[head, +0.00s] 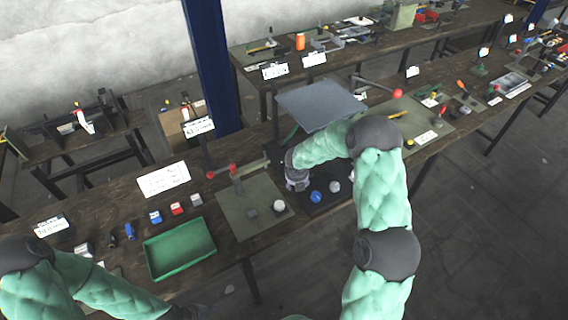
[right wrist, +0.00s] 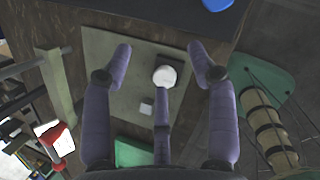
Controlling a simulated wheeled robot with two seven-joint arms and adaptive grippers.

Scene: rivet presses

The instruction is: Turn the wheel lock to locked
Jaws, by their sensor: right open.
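My right gripper (head: 297,182) is at the left edge of a black press base (head: 325,202) in the head view. In the right wrist view its purple fingers (right wrist: 160,65) are spread and empty. Below them lies a grey-green plate (right wrist: 110,75) with a white knob (right wrist: 164,76) and a small grey block (right wrist: 147,107). A red ball handle (right wrist: 59,143) is at the left. In the head view, this plate (head: 240,225) and white knob (head: 279,205) are left of the gripper. I cannot tell which part is the wheel lock. My left arm is at lower left; its fingers are out of view.
A green tray (head: 180,250) is left of the plate. The black base bears a blue knob (head: 316,196) and a grey knob (head: 334,186). A tilted grey panel (head: 320,104) stands behind my right forearm. A blue post (head: 212,65) rises behind the bench.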

